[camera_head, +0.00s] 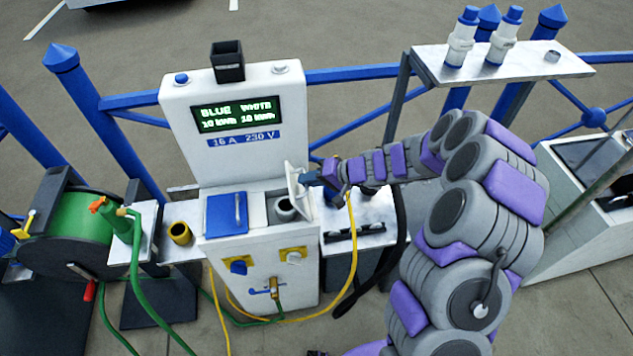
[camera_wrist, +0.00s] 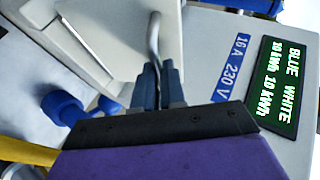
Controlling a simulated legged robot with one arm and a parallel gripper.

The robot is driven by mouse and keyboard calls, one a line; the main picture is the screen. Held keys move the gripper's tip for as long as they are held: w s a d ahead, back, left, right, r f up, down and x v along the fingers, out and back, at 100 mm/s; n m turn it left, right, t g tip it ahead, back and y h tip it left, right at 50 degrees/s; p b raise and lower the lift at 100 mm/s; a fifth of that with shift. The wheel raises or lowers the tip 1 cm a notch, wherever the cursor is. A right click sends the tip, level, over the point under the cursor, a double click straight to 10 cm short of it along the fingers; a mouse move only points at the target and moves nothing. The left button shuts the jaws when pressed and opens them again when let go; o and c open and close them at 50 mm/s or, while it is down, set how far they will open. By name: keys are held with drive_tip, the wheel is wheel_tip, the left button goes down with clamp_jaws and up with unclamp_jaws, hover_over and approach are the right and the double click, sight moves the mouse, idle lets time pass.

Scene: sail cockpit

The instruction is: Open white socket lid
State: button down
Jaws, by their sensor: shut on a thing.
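The white socket lid (camera_head: 297,190) stands raised, roughly upright, at the right side of the pedestal's ledge. My gripper (camera_head: 312,178) reaches in from the right and is shut on the lid's handle. In the wrist view the fingers of my gripper (camera_wrist: 158,85) close around the thin metal handle (camera_wrist: 154,38), with the pale lid (camera_wrist: 125,35) behind. The blue socket lid (camera_head: 226,214) lies closed to the left. The lid's hinge is not clearly visible.
The white pedestal (camera_head: 222,150) carries a green-lit display (camera_head: 235,114). A green hose reel (camera_head: 80,235) stands at left. A metal shelf (camera_head: 500,63) with white-and-blue bottles is at upper right. Yellow cable (camera_head: 352,250) hangs beside the pedestal. Blue railings run behind.

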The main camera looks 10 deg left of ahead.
drive_tip(key=shift+s+a+f+h, duration=0.15)
drive_tip(key=shift+s+a+h, duration=0.1)
drive_tip(key=shift+a+h, duration=0.45)
drive_tip(key=shift+b, duration=0.3)
drive_tip(key=c, duration=1.2)
unclamp_jaws()
drive_tip(key=shift+d+r, duration=0.1)
drive_tip(key=shift+r, duration=0.1)
drive_tip(key=p+v, duration=0.3)
drive_tip(key=v, duration=1.4)
